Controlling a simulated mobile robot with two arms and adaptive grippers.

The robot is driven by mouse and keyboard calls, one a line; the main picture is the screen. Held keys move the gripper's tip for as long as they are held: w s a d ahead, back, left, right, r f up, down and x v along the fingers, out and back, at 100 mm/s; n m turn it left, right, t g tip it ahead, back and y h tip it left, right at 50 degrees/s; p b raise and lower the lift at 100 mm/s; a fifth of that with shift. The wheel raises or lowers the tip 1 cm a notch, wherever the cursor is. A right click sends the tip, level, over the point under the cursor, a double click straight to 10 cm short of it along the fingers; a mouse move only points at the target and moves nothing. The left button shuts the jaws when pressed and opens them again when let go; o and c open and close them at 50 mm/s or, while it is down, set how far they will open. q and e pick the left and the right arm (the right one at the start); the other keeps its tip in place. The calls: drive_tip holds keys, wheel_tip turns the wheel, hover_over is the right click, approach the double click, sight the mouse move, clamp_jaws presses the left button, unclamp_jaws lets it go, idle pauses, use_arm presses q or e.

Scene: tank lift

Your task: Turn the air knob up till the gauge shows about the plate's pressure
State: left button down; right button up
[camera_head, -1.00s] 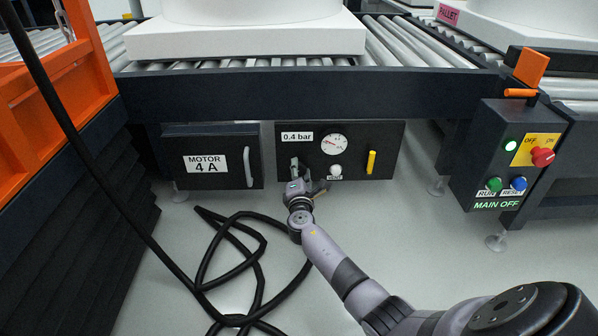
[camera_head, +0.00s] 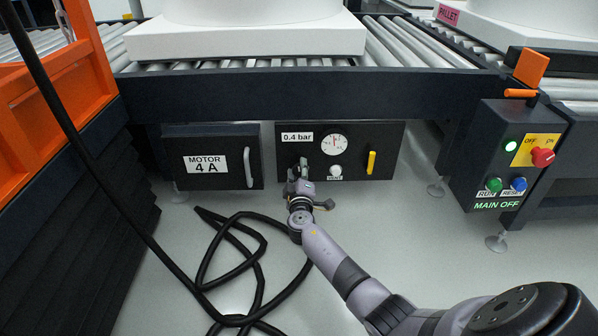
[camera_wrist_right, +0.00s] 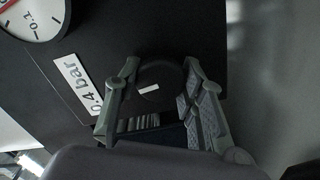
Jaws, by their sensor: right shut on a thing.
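The air panel carries a plate reading 0.4 bar (camera_head: 297,137) and a round white gauge (camera_head: 334,144) with a red needle. The needle's exact reading is too small to tell in the head view. My right gripper (camera_head: 298,164) is at the panel's left part, below the plate, and hides most of the knob there. In the right wrist view, the dark round knob (camera_wrist_right: 158,82) with a white mark sits between the two fingers of my right gripper (camera_wrist_right: 160,70), which is shut on it. The gauge (camera_wrist_right: 36,14) is cut off at that view's top left. My left gripper is not in view.
A white vent button (camera_head: 336,171) and a yellow handle (camera_head: 371,162) are right of the gripper. The motor box (camera_head: 212,150) is to its left. A black hose (camera_head: 210,255) lies looped on the floor. A control box (camera_head: 510,165) stands at the right.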

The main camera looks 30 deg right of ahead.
sight(299, 137)
drive_tip(key=m, duration=0.6)
drive_tip(key=shift+d+m, duration=0.15)
drive_tip(key=shift+m, duration=0.15)
drive_tip(key=m, duration=0.6)
drive_tip(key=shift+m, duration=0.3)
drive_tip(key=o, duration=1.1)
drive_tip(key=shift+o, duration=0.2)
wheel_tip(299, 137, up, 10)
drive_tip(key=shift+f, duration=0.1)
idle(0.4)
